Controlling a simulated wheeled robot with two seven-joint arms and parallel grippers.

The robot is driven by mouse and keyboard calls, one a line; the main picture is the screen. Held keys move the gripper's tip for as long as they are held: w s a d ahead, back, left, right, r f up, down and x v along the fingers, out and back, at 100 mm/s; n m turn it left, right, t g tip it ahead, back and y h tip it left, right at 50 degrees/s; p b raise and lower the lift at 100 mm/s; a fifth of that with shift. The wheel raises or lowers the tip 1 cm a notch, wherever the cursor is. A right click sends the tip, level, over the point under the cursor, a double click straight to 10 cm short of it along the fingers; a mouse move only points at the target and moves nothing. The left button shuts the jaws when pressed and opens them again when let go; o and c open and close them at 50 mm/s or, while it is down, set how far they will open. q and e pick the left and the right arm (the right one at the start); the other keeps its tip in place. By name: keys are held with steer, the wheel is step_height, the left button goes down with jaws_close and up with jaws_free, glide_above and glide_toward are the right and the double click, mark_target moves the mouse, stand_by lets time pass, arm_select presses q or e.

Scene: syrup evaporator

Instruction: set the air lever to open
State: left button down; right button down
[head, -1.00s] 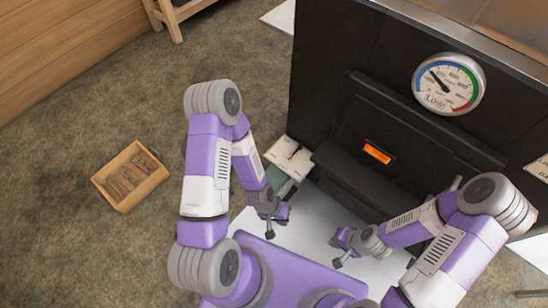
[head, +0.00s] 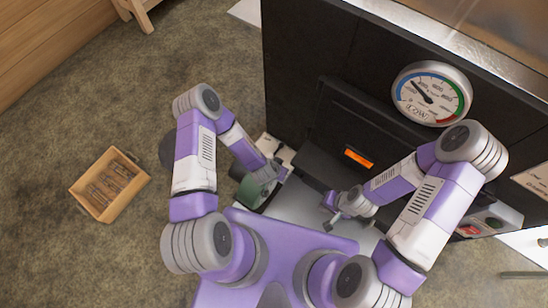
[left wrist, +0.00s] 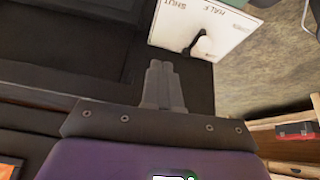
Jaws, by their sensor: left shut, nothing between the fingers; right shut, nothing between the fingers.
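The air lever's white plate (left wrist: 212,27) shows in the left wrist view, with the words SHUT and HALF in view and its far part cut off. A small black lever (left wrist: 200,43) stands at the plate's lower edge; its exact setting I cannot tell. My left gripper (left wrist: 163,66) is shut and empty, beside the plate and apart from the lever in that picture. In the head view the plate (head: 283,152) is partly hidden by my left gripper (head: 281,172). My right gripper (head: 329,221) is shut and empty, low in front of the black evaporator front.
The black evaporator (head: 300,60) carries a round gauge (head: 432,93) and a glowing orange window (head: 358,158). A wooden crate (head: 110,185) sits on the floor at left, with open floor around it. A red switch (head: 468,230) is at lower right.

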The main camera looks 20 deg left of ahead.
arm_select(q)
steer(key=w+a+f+m+y+b, duration=0.1)
steer(key=w+f, duration=0.1)
steer(key=f, duration=0.2)
steer(key=w+a+f+m+y+b, duration=0.1)
steer(key=w+a+f, duration=0.1)
steer(key=w+f, duration=0.1)
steer(key=w+a+f+m+y+b, duration=0.1)
steer(key=w+f+b, duration=0.1)
steer(key=f, duration=0.3)
steer(key=shift+w+a+f+t, duration=0.15)
steer(key=shift+w+a+t, duration=0.05)
steer(key=shift+w+t, duration=0.25)
steer(key=shift+a, duration=0.1)
